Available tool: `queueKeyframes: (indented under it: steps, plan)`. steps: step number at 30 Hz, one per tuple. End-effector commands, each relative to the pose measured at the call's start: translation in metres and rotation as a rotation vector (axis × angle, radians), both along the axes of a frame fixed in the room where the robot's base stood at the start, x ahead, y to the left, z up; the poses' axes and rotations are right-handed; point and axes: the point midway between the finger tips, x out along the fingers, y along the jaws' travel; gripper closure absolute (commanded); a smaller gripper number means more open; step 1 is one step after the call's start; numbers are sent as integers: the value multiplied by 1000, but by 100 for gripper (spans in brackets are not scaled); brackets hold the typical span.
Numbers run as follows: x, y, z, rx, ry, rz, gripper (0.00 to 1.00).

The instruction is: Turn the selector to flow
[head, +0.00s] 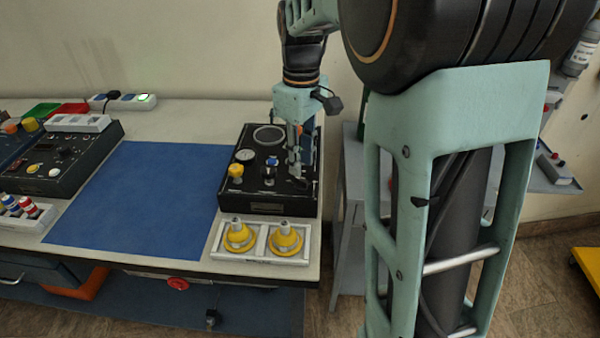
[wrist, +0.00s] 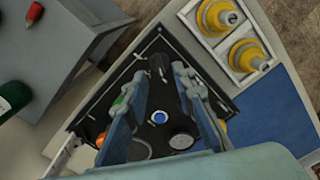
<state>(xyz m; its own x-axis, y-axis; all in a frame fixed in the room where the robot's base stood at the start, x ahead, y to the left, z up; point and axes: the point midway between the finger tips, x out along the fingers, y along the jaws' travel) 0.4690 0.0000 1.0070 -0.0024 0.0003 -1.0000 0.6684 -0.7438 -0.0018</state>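The oxygen trainer is a black panel box (head: 252,208) at the right end of the bench; it also shows in the wrist view (wrist: 90,117). A black knob (wrist: 158,66), which looks like the selector, sits near one edge of the panel in the wrist view. My gripper (wrist: 160,72) points down over it, its two fingers apart on either side of the knob, with gaps showing. I cannot tell whether the fingertips are down around the knob or still above it. In the head view my gripper (head: 297,176) hides most of the knob, and its setting cannot be read.
A yellow knob (head: 236,171), a blue-topped knob (head: 270,170) and a gauge (head: 245,155) are on the panel beside my gripper. A white tray (head: 261,254) with two yellow fittings stands in front. A blue mat (head: 140,195) lies clear to the left.

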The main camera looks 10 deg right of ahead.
Motion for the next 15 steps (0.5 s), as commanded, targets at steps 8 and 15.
queueKeyframes:
  steps: [8, 15]
  plan:
    - [0, 0, -41, -1, -1, 0, 76]
    - [0, 0, -48, -1, -2, 1, 76]
